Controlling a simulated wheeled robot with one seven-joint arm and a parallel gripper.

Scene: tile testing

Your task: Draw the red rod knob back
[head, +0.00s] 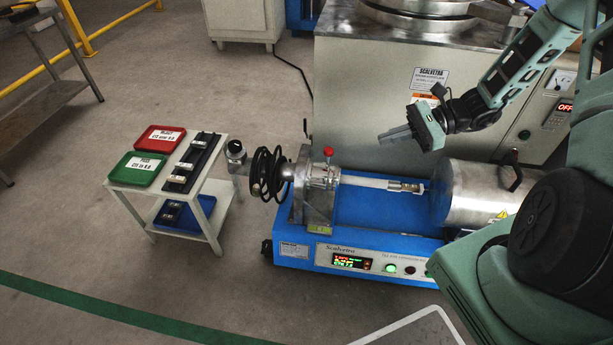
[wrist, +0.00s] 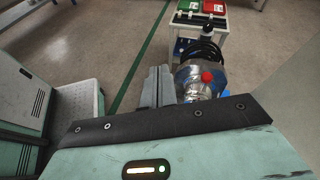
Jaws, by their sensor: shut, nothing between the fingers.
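The red rod knob (head: 328,152) is a small red ball standing up on the metal clamp head (head: 318,175) of the blue machine. It also shows in the wrist view (wrist: 207,76), to the right of my fingers. My gripper (head: 383,139) is shut and empty. It hangs above the machine, to the right of the knob and apart from it. In the wrist view my gripper's grey fingers (wrist: 159,72) lie together, pointing away from the camera. A pale rod (head: 370,181) runs from the clamp head toward a metal cylinder (head: 470,193).
The blue machine base (head: 360,215) stands before a large grey cabinet (head: 360,100). A small white table (head: 215,190) at the left holds a red tray (head: 160,138), a green tray (head: 137,169) and a black rack (head: 192,163). Black coiled hose (head: 268,172) sits left of the clamp head.

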